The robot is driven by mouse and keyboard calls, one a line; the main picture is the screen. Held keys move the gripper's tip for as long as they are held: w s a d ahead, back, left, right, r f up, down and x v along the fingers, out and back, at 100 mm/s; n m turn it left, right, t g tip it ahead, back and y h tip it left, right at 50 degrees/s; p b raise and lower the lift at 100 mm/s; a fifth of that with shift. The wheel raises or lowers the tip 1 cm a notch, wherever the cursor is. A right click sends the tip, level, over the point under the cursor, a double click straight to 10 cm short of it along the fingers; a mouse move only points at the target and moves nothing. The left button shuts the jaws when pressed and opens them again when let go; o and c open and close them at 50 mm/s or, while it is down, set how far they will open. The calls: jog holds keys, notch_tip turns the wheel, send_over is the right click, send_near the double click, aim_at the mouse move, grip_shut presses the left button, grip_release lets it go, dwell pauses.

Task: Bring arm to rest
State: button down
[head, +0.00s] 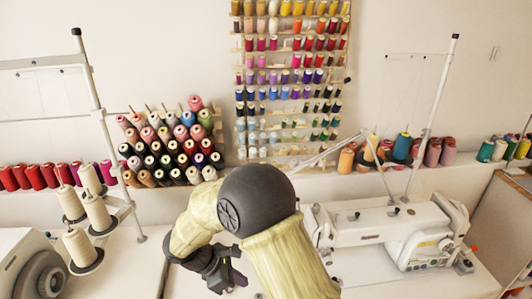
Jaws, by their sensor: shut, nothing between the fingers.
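My arm is bent at a large dark joint in the lower middle of the head view. My gripper (232,284) hangs from the arm's left side, near the lower edge of the picture. It is shut and I see nothing held in it. It is above or in front of the white table (128,268); I cannot tell its exact height. Part of the gripper is hidden by the arm.
A white sewing machine (405,228) stands to the right of my arm. A grey-white machine (28,262) and cream thread cones (82,246) stand at left. Thread racks (172,150) line the wall behind. The table between left machine and arm is clear.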

jog(key=s+d+r+m+y+p, duration=0.3)
jog(key=s+d+r+m+p, duration=0.1)
jog(key=d+r+m, duration=0.4)
jog(key=s+d+r+m+y+p, duration=0.4)
jog(key=d+r+m, duration=0.4)
jog(key=d+m, duration=0.4)
jog(key=shift+s+d+r+m+t+p, duration=0.25)
jog(key=shift+d+t+p, duration=0.2)
jog(key=shift+d, duration=0.75)
jog(key=shift+f, duration=0.1)
